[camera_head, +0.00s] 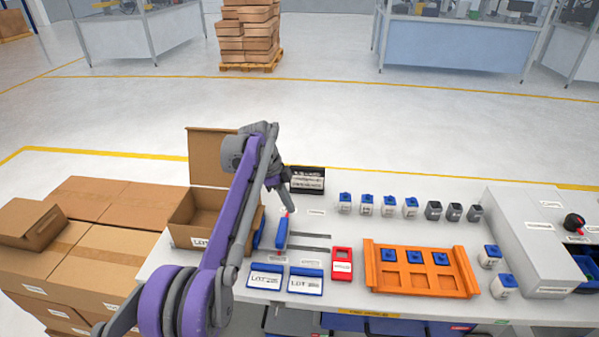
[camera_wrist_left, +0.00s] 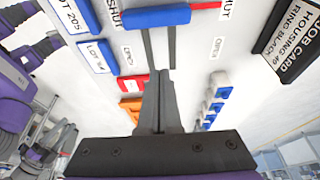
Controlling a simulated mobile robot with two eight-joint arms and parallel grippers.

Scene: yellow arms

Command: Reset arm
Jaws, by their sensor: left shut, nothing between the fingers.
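My left arm, purple and grey, reaches over the workbench from the lower left in the head view. Its gripper (camera_head: 288,207) points down above the back left part of the bench, close to a blue slider with a red tip (camera_head: 282,232). In the left wrist view the dark fingers (camera_wrist_left: 159,80) are together with nothing between them. Beyond them lie two dark slots and the blue slider handle (camera_wrist_left: 155,17). I cannot tell whether the fingertips touch anything. My right gripper does not show.
An open cardboard box (camera_head: 188,236) stands at the bench's left, partly behind my arm. An orange tray (camera_head: 420,282) holds several blue-topped pieces. Two blue-edged lot cards, a red device (camera_head: 341,263), a row of small containers and a job card (camera_wrist_left: 291,38) surround it.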

